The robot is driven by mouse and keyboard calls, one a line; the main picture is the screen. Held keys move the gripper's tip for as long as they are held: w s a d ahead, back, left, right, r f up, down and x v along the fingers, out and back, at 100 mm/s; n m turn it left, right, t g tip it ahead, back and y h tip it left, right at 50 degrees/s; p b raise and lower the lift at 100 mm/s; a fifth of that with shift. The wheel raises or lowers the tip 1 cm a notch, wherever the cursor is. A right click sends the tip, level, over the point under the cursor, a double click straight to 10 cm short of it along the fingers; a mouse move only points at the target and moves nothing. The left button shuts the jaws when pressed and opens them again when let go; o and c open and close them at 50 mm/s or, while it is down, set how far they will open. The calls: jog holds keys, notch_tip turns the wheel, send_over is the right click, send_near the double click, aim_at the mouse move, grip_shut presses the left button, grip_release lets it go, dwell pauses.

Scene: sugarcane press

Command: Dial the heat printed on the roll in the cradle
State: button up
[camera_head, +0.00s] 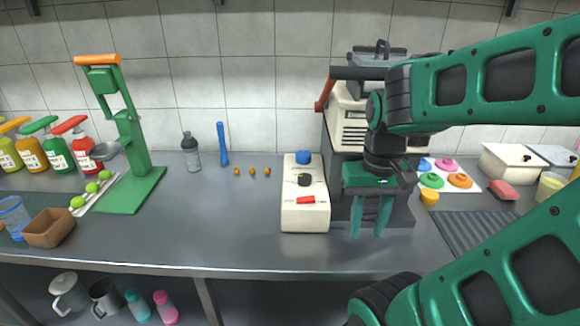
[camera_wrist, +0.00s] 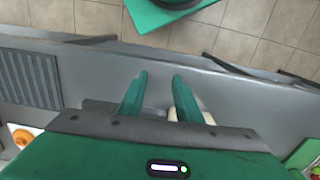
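A white control box (camera_head: 292,214) stands on the counter with a blue knob (camera_head: 303,158) at its back, a black dial (camera_head: 304,180) in the middle and a red switch (camera_head: 306,200) near its front. Its markings are too small to read. Behind my arm stands a beige and black machine (camera_head: 349,120) with a red-ended lever (camera_head: 325,95) and a dark bar across its top. I cannot make out a roll's print. My gripper (camera_head: 371,232) points down, empty, right of the control box and in front of the machine. In the wrist view its fingers (camera_wrist: 160,78) stand apart.
A green press (camera_head: 134,150), a bottle (camera_head: 191,152) and a blue stick (camera_head: 223,145) stand left. Coloured lids (camera_head: 432,180) and a ridged mat (camera_head: 478,232) lie right. The counter's front edge runs below my gripper.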

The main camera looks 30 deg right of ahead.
jog(key=shift+w, duration=0.55)
jog(key=o, duration=0.5)
jog(key=shift+s+a+r, duration=0.1)
jog(key=shift+s, duration=0.05)
jog(key=w+a+r+n+t, duration=0.1)
jog(key=w+a+n, duration=0.2)
jog(key=w, duration=0.3)
jog(key=w+a+n+t, duration=0.2)
jog(key=w+a+n, duration=0.1)
jog(key=w, duration=0.3)
jog(key=shift+w+r+h, duration=0.3)
jog(key=shift+w+r, duration=0.05)
jog(key=n+g+h, duration=0.2)
jog(key=n+h, duration=0.2)
jog(key=n, duration=1.7)
send_near(303, 176)
jog(key=x, duration=0.8)
jog(key=shift+s+d+f, duration=0.15)
jog(key=shift+f, duration=0.2)
jog(key=c, duration=1)
